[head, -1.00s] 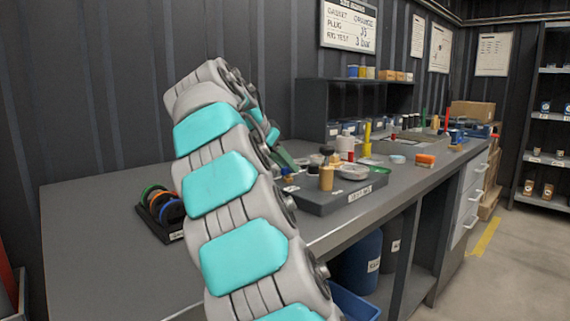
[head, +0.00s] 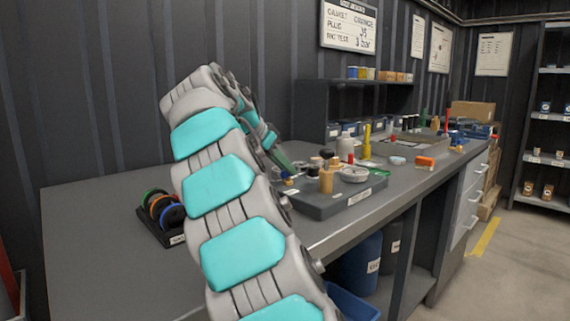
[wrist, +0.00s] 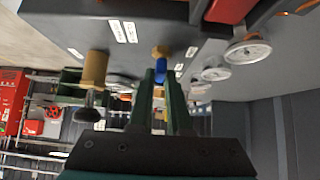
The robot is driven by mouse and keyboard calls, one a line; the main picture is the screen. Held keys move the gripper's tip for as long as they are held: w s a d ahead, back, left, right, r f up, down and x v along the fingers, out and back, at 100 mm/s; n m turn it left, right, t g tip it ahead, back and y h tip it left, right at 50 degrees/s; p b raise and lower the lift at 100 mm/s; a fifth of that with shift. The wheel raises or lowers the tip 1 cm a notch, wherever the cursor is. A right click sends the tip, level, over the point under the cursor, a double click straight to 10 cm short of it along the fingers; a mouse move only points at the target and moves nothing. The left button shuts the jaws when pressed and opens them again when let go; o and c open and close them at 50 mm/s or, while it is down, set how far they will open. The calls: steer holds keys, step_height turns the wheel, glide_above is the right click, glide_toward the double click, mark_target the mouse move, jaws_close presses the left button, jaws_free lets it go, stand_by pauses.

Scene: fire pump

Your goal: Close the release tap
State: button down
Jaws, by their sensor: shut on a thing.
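What looks like the release tap shows in the wrist view as a small blue handle (wrist: 161,74) with a round brass part (wrist: 161,51) just beyond it. My gripper (wrist: 163,72) has two dark green fingers, close together and shut on the blue handle. The fingers hide part of the handle, so its exact angle cannot be told. In the head view my arm bends over the bench and my gripper (head: 284,167) reaches down at the left end of the grey block (head: 343,203), mostly hidden behind my arm.
A brass cylinder with a black knob (wrist: 94,70) stands beside my fingers; it also shows in the head view (head: 326,181). Round gauges (wrist: 247,52) are on the other side. A rack of coloured rings (head: 162,210) sits left of my arm.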

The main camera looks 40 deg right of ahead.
steer(key=c, duration=0.9)
jaws_free()
steer(key=shift+o, duration=0.2)
steer(key=shift+a+r, duration=0.1)
